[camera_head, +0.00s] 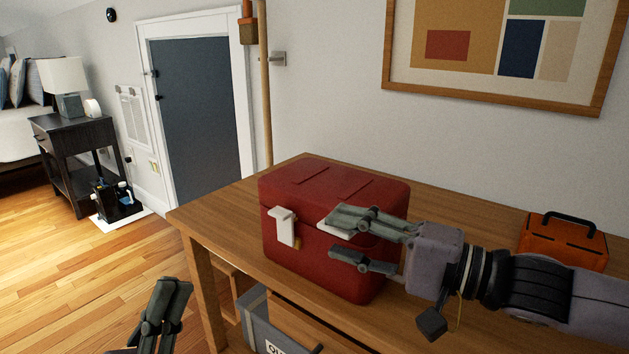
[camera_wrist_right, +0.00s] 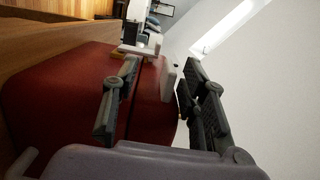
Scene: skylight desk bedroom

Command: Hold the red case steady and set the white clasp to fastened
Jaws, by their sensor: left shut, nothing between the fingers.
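The red case (camera_head: 335,180) stands closed on the wooden desk, its front toward me. A white clasp (camera_head: 286,228) hangs down over the left of its front. A second white clasp (camera_head: 333,217) sticks outward at the front's right, partly hidden by my right gripper (camera_head: 338,236). In the right wrist view, my right gripper (camera_wrist_right: 163,72) is open, with one finger either side of this nearer clasp (camera_wrist_right: 167,80); I cannot tell whether they touch. The far clasp (camera_wrist_right: 132,50) shows beyond it. My left gripper (camera_head: 172,288) is shut and empty, low and left of the case, apart from it.
The desk (camera_head: 225,208) has free room left of the case. An orange box (camera_head: 562,243) with a black handle stands at the right, behind my right arm. A grey bin (camera_head: 258,318) and an open drawer (camera_head: 295,327) are below the desk's front edge.

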